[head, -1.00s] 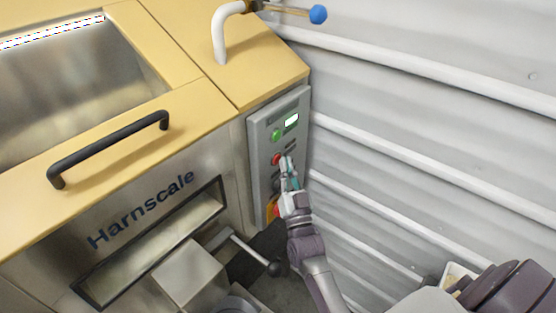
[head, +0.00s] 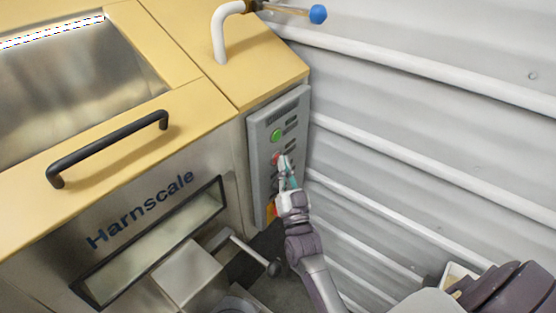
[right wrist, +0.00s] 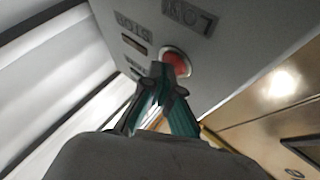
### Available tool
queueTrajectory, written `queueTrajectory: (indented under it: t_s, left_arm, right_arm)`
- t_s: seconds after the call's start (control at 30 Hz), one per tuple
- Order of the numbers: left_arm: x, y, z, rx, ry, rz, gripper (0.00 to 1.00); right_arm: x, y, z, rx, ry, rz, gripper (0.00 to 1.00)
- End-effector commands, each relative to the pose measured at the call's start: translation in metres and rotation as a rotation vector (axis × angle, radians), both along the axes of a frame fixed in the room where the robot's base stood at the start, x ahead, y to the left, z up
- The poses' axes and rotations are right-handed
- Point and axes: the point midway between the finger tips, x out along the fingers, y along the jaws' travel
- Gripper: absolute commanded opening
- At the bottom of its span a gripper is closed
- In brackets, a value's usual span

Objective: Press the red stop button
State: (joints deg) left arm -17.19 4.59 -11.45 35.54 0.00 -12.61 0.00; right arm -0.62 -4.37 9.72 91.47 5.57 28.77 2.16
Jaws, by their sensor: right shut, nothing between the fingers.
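The red stop button (head: 275,157) is on the grey control panel (head: 258,170) on the machine's right front corner. My right gripper (head: 285,160) is at the panel with its fingertips over the button's right side. In the right wrist view the red button (right wrist: 178,62) sits in a pale ring, and the shut, empty fingertips (right wrist: 162,78) overlap its lower edge. They look to be at or very near its face; whether it is pushed in cannot be told. My left gripper is not in view.
A green button (head: 276,134) sits above the red one, with a dark display window (head: 291,121) beside it. A corrugated wall (head: 430,110) stands close on the right. A black handle (head: 110,145) is at left.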

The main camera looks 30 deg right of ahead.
Motion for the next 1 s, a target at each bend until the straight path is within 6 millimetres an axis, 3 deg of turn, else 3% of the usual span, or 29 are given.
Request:
queueTrajectory:
  t_s: [0.37, 1.0]
  left_arm:
    - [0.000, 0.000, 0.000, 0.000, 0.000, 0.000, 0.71]
    - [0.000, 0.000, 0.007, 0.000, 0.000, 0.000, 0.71]
  right_arm:
    - [0.001, 0.001, 0.000, -0.001, 0.000, 0.001, 0.00]
    - [-0.014, -0.006, 0.000, 0.000, 0.000, 0.000, 0.00]
